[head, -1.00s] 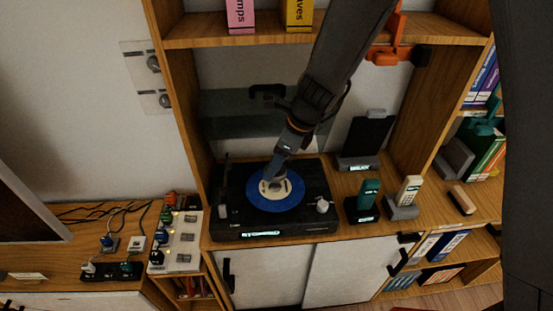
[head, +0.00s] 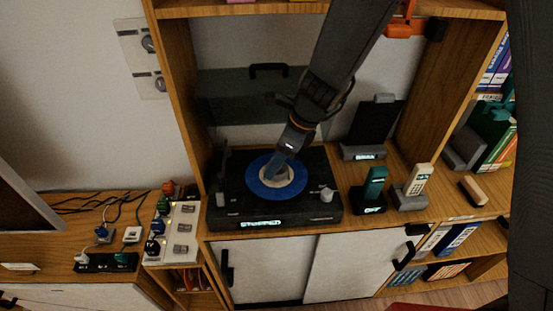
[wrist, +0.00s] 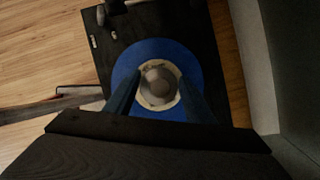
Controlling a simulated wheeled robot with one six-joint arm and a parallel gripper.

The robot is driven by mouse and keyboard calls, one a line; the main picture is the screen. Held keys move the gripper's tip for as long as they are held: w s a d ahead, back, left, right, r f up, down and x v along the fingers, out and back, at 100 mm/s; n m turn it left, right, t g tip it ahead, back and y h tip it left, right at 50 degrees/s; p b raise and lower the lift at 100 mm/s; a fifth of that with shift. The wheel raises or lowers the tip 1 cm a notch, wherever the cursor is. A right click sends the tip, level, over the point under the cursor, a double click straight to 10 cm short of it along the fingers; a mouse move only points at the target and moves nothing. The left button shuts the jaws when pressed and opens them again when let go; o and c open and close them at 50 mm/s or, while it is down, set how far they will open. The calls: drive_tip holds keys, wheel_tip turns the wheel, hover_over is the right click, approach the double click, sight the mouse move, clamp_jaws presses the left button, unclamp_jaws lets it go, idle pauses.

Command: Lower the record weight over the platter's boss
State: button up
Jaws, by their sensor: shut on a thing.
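The record weight (wrist: 158,80), a small grey round piece, sits between the two blue fingers of my gripper (wrist: 158,88) in the wrist view. My gripper (head: 276,164) is shut on it and points down over the turntable (head: 232,205) in the head view. Below is a blue disc (wrist: 155,50) with a cream label (wrist: 145,98) on the platter. The weight appears over the label, roughly centred. The boss is hidden under the weight. I cannot tell whether the weight touches the disc or hangs just above it.
A tonearm and a grey knob (head: 326,194) flank the disc. A dark device on a stand (head: 372,130), a green handset (head: 375,183) and a cream handset (head: 418,180) stand to the right. Cabinet side walls (head: 182,100) rise on both sides.

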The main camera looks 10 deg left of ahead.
drive_tip(key=shift+f, duration=0.3)
drive_tip(key=o, duration=1.3)
drive_tip(key=v, duration=0.7)
drive_tip(key=shift+d+r, duration=0.15)
drive_tip(key=shift+r, duration=0.25)
drive_tip(key=s+d+n+h, duration=0.1)
drive_tip(key=s+d+n, duration=0.2)
drive_tip(key=d+n, duration=0.3)
drive_tip(key=s+d+f+n+h+b, duration=0.1)
drive_tip(key=s+d+n+h, duration=0.1)
drive_tip(key=d+n, duration=0.5)
drive_tip(key=s+d+f+n+h+b, duration=0.1)
drive_tip(key=s+d+n, duration=0.2)
drive_tip(key=d, duration=0.9)
drive_tip(key=shift+s+d+f+n+t+h, duration=0.1)
drive_tip(key=shift+s+n+t+h, duration=0.1)
drive_tip(key=shift+n, duration=0.75)
drive_tip(key=shift+s+d+n+t+h, duration=0.1)
drive_tip(key=shift+s+n, duration=0.1)
drive_tip(key=shift+n, duration=0.75)
